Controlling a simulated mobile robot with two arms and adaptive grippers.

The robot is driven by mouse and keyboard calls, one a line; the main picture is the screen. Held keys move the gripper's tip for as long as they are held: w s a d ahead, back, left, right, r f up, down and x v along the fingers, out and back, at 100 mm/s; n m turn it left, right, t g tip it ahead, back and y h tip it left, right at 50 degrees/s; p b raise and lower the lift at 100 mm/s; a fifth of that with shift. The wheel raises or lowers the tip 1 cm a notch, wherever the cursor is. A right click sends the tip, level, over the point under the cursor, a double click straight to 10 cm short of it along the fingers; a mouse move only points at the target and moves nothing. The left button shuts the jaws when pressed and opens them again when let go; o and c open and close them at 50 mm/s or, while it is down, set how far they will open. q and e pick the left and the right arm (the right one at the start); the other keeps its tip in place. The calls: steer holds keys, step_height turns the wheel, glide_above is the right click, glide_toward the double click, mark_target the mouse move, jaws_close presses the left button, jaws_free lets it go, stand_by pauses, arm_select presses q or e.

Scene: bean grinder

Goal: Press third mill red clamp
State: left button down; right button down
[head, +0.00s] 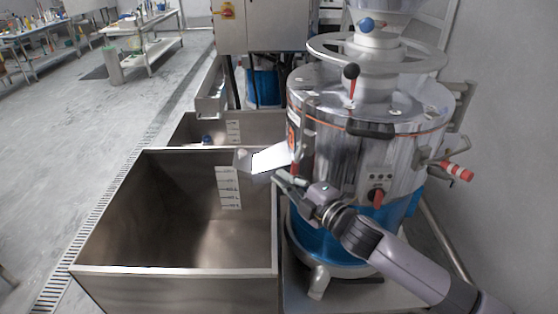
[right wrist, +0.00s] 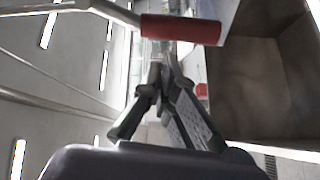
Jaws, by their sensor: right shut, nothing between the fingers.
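The steel mill (head: 340,150) with its blue base stands at the right in the head view. My right gripper (head: 282,178) is at the mill's left side, just below the metal outlet chute (head: 262,159). Its fingers are closed together with nothing between them. In the right wrist view, a red clamp handle (right wrist: 180,28) on a bent metal lever lies just beyond the fingertips (right wrist: 166,62). I cannot tell whether they touch. A smaller red part (right wrist: 202,90) shows to the right of the fingers. My left gripper is not in view.
An open steel bin (head: 180,271) stands left of the mill, below the chute. A wall closes off the right; the floor at left is open.

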steer(key=shift+w+d+f+n, duration=0.4)
steer(key=shift+f+n, duration=0.2)
steer(key=shift+n, duration=0.4)
